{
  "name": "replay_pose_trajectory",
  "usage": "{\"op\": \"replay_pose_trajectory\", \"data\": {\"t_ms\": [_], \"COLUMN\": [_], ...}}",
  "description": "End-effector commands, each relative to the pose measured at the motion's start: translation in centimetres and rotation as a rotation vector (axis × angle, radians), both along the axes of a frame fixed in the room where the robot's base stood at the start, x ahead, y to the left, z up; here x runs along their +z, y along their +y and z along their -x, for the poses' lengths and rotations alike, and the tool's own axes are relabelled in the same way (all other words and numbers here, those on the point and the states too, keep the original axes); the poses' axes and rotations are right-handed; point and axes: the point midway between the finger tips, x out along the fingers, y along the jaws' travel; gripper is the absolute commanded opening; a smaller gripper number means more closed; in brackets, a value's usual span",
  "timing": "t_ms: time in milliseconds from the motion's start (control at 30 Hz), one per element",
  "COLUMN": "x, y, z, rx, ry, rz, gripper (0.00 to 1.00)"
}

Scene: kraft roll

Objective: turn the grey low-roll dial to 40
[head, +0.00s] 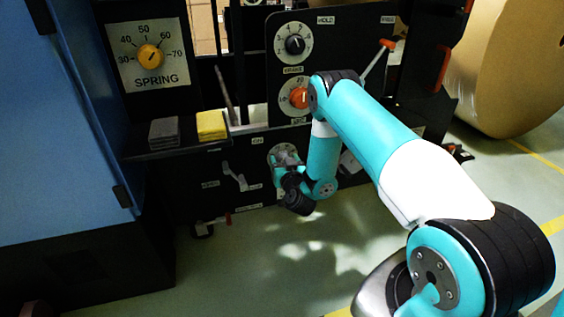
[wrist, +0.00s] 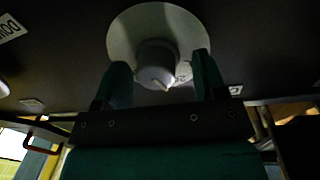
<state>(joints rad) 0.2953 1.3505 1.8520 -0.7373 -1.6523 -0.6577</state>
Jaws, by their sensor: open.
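The grey dial knob (wrist: 155,66) stands on a pale round plate (wrist: 122,32) in the wrist view. A white pointer mark shows at the knob's lower right in that view. My gripper (wrist: 160,62) is open, with one green finger on each side of the knob. I see gaps beside the knob and cannot tell if either finger touches it. In the head view my gripper (head: 287,162) is at the low dial plate (head: 279,148) and hides most of it.
Above on the dark panel are an orange dial (head: 298,97) and a black dial (head: 295,44). A yellow spring dial (head: 150,57) is at the left. A yellow block (head: 211,125) and a grey block (head: 164,131) lie on a ledge. A small lever (head: 234,176) is left of my gripper.

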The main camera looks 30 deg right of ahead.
Motion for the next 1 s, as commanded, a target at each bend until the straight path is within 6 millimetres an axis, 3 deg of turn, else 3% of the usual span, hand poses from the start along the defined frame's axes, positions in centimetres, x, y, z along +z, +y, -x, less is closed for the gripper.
{"op": "replay_pose_trajectory", "data": {"t_ms": [100, 300, 333, 667, 1000], "x": [0.03, 0.03, 0.03, 0.12, 0.34], "y": [-0.21, -0.24, -0.24, -0.16, -0.14], "z": [0.07, 0.09, 0.09, 0.1, 0.11], "rx": [-0.003, -0.004, -0.004, -0.004, -0.004], "ry": [-0.001, -0.001, -0.001, -0.009, -0.068], "rz": [0.0, 0.0, 0.0, -0.03, -0.233], "gripper": [0.65, 0.19, 0.16, 0.16, 0.16]}}
